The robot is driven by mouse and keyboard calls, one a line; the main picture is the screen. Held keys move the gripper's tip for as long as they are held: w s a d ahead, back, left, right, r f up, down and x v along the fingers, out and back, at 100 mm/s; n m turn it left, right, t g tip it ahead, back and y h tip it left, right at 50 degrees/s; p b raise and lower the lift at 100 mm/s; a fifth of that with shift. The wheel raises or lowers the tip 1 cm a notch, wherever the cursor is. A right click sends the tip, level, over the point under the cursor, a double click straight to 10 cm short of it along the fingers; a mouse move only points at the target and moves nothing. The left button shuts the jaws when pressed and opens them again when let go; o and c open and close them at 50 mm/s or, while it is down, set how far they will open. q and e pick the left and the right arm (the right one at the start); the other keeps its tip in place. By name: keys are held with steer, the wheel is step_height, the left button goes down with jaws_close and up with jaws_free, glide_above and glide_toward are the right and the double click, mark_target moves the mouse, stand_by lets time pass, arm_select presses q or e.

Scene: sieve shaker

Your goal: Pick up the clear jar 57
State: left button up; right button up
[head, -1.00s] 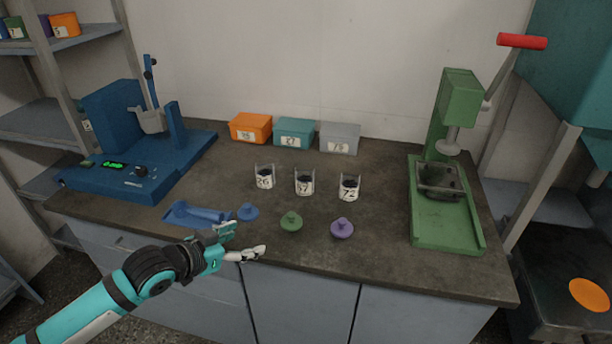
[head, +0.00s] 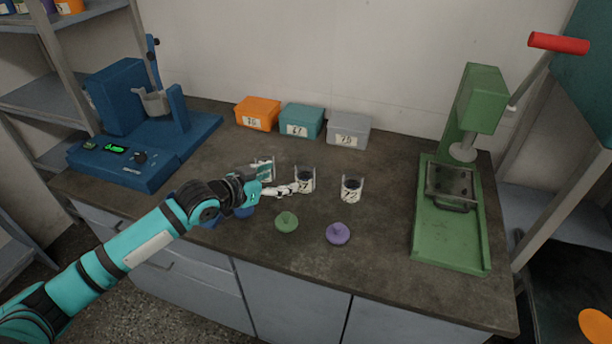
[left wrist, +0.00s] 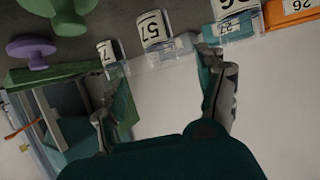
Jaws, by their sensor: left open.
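My right gripper is not in view.
Jar 72 (head: 351,188) stands right of jar 57; the left jar (head: 265,160) is mostly hidden by my gripper. Green (head: 286,222) and purple (head: 338,233) lids lie in front. Orange (head: 257,113), teal (head: 301,120) and grey (head: 348,130) boxes stand behind. A green press (head: 450,220) stands right.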

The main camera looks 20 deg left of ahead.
mark_target(311, 164)
arm_select(q)
steer(key=x, duration=0.6)
steer(key=shift+f+x, duration=0.3)
steer(key=shift+x, duration=1.1)
steer(key=shift+f+x, duration=0.25)
steer(key=shift+x, duration=1.15)
steer(key=shift+s+a, duration=0.2)
steer(key=shift+c, duration=0.4)
steer(key=c, duration=1.3)
step_height(311, 164, up, 10)
steer(key=shift+f+b, duration=1.5)
steer(key=shift+f, duration=1.95)
